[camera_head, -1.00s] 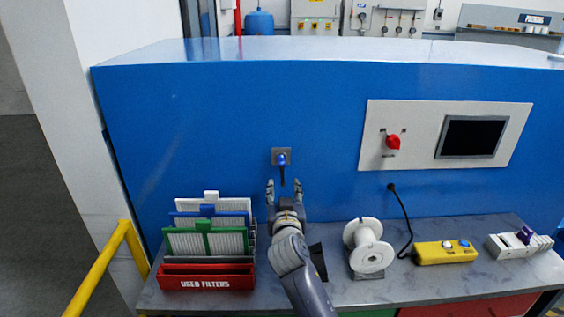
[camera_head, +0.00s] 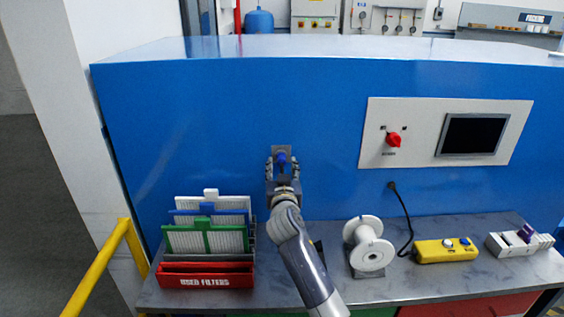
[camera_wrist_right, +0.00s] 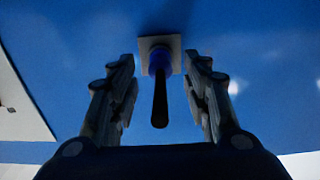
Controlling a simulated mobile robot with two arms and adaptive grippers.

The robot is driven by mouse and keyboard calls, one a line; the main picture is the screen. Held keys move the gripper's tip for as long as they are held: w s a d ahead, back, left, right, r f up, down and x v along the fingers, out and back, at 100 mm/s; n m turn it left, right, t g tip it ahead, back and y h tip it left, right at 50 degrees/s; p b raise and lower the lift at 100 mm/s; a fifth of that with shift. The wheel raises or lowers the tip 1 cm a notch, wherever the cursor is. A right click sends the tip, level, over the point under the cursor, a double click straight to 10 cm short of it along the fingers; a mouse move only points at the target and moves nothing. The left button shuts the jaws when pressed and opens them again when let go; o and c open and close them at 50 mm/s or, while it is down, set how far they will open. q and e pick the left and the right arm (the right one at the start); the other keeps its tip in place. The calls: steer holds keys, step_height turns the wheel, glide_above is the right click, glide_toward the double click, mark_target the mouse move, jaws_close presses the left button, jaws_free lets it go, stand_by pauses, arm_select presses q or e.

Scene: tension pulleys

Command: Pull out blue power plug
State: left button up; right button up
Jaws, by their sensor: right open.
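The blue power plug (camera_head: 281,159) sits in a grey square socket plate (camera_head: 281,149) on the blue cabinet wall. In the right wrist view the blue plug (camera_wrist_right: 160,62) shows with its black cable end (camera_wrist_right: 160,103) pointing toward the camera. My right gripper (camera_head: 282,163) is at the plug, one finger on each side. In the wrist view the open fingers of my right gripper (camera_wrist_right: 160,82) stand apart from the plug with a gap on both sides. My left gripper is not in view.
Below on the bench stand a red used-filters box (camera_head: 206,275) with filter panels, a white spool (camera_head: 368,247), a yellow control box (camera_head: 445,250) and a small white rack (camera_head: 520,242). A panel with a red knob (camera_head: 393,139) is to the right. A yellow rail (camera_head: 100,268) is at left.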

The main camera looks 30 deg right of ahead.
mark_target(281, 164)
steer(key=shift+b+x, duration=0.7)
steer(key=shift+x, duration=1.2)
jaws_close()
steer(key=shift+a, duration=0.1)
